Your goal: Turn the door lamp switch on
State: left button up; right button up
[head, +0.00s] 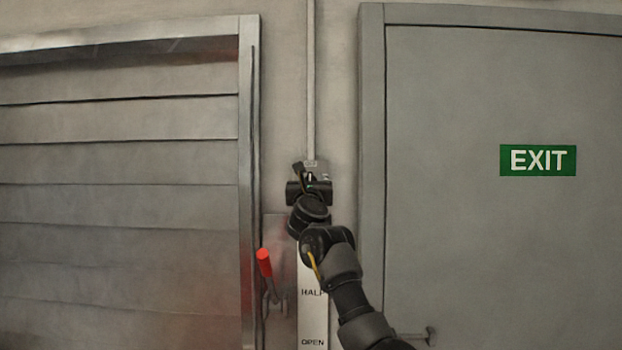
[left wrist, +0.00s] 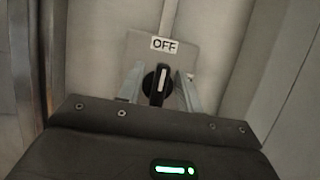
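The lamp switch is a black rotary knob (left wrist: 157,84) with a white pointer line, on a grey plate (left wrist: 205,55) with an OFF label (left wrist: 164,44). The pointer stands nearly upright, towards the OFF label. My left gripper (left wrist: 158,80) is open, with one finger on each side of the knob and a small gap visible on both sides. In the head view my left gripper (head: 311,178) is in front of the small grey switch box (head: 321,165) and hides most of it. I cannot tell whether the fingers touch anything. My right gripper is not in view.
A grey door with a green EXIT sign (head: 538,160) is on the right. A slatted metal shutter (head: 120,170) is on the left. A conduit (head: 311,80) runs up the wall.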

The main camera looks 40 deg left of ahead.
pick_arm(q)
jog(key=shift+c, duration=0.2)
grip_shut()
jog(key=shift+f, duration=0.1)
